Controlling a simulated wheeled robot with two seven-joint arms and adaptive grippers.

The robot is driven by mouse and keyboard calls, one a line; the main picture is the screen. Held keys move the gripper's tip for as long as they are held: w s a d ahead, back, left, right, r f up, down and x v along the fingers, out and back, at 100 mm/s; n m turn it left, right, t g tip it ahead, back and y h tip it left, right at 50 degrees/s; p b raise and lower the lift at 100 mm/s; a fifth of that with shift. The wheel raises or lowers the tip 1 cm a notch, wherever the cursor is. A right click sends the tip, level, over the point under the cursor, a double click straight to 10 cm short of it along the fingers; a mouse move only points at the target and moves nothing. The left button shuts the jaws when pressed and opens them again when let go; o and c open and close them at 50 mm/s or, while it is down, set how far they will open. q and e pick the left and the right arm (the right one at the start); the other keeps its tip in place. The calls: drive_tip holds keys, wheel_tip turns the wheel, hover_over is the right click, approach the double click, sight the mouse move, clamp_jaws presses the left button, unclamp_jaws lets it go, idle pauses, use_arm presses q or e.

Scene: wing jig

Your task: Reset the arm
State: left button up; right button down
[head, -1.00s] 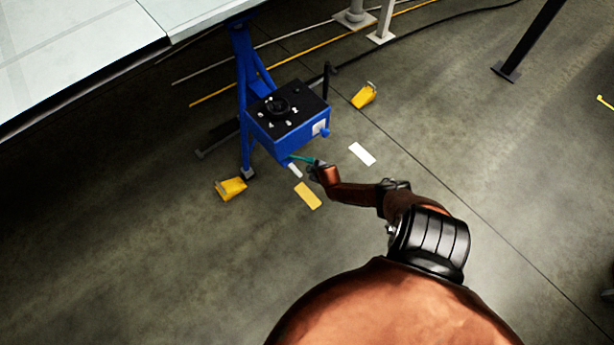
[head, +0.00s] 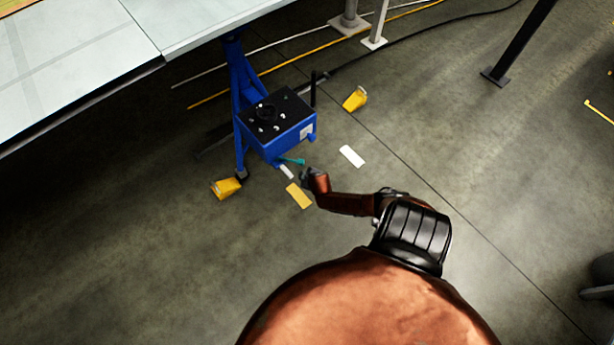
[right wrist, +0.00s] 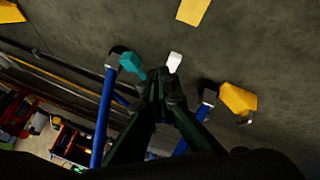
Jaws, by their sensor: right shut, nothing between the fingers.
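A blue box with a black top (head: 268,140) stands on a blue stand by the white table. A teal handle (head: 292,161) and a small white tab (head: 286,171) stick out low on its front. My right gripper (head: 305,174) is shut and empty, just apart from the teal handle. In the right wrist view, the closed fingers (right wrist: 166,84) meet at mid picture. The teal handle (right wrist: 132,64) is to their left and the white tab (right wrist: 175,62) just beyond the tips. My left gripper is out of view.
A yellow card (head: 299,196) and a white card (head: 352,156) lie flat on the floor. The large white table (head: 90,60) fills the upper left.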

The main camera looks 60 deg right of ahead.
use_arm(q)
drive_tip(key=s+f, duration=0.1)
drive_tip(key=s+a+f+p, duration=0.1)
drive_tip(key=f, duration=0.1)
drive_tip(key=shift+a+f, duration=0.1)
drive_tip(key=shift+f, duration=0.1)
use_arm(e)
drive_tip(key=shift+v, duration=1)
drive_tip(key=shift+a, duration=0.1)
